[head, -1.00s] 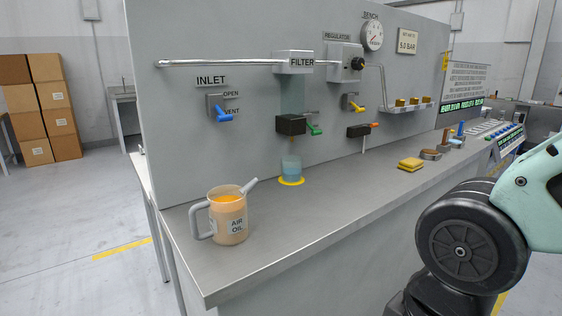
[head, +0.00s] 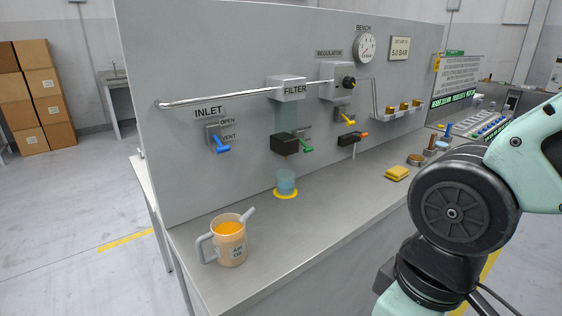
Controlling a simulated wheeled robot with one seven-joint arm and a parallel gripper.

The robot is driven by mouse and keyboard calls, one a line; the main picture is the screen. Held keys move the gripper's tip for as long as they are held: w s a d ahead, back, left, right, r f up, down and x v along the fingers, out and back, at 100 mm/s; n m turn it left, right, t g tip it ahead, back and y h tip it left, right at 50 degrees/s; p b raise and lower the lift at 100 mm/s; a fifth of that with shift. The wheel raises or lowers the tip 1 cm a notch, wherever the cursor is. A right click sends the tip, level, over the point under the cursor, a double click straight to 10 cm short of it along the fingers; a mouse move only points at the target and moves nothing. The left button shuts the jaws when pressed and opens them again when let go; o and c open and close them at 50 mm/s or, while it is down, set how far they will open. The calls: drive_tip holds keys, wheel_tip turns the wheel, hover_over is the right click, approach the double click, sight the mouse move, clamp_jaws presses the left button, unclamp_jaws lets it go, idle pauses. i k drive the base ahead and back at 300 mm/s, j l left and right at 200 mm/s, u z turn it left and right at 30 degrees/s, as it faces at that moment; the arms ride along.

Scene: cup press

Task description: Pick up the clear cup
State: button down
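The clear cup (head: 286,180) looks bluish and see-through. It stands upright on a yellow ring (head: 286,195) on the bench, below the filter (head: 289,88) and its dark block (head: 285,144). I cannot tell whether anything is in the cup. My arm shows at the right of the head view, well apart from the cup. My gripper is outside the picture.
An orange air oil jug (head: 230,246) with a grey handle and spout stands left of the cup, near the bench's front left. A yellow sponge-like block (head: 397,174) lies to the right. Coloured levers stick out from the panel (head: 180,60). The bench top (head: 300,225) between is clear.

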sight(285, 183)
drive_tip(key=i+j, duration=0.8)
